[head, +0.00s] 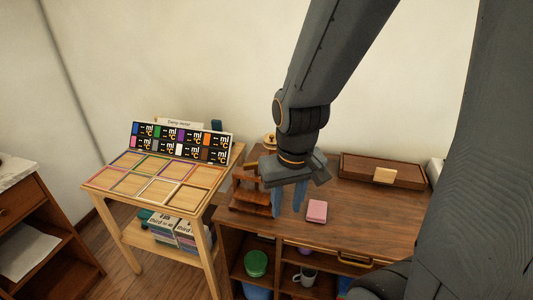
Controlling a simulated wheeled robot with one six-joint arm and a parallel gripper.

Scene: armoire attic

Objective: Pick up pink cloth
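A small pink folded cloth (317,211) lies flat on the wooden top of the dresser (370,223), left of the middle. My gripper (289,201) hangs just left of the cloth, pointing down, with two bluish fingers. The fingers show a gap between them and hold nothing that I can see. The gripper appears apart from the cloth; its exact height over the top is hard to tell.
A small wooden stepped stand (250,190) is close left of my gripper. A wooden box (382,172) lies at the back right. Left is a table with a colour-labelled tray (160,180). The dresser's shelves hold a green-lidded jar (256,263) and a mug (305,277).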

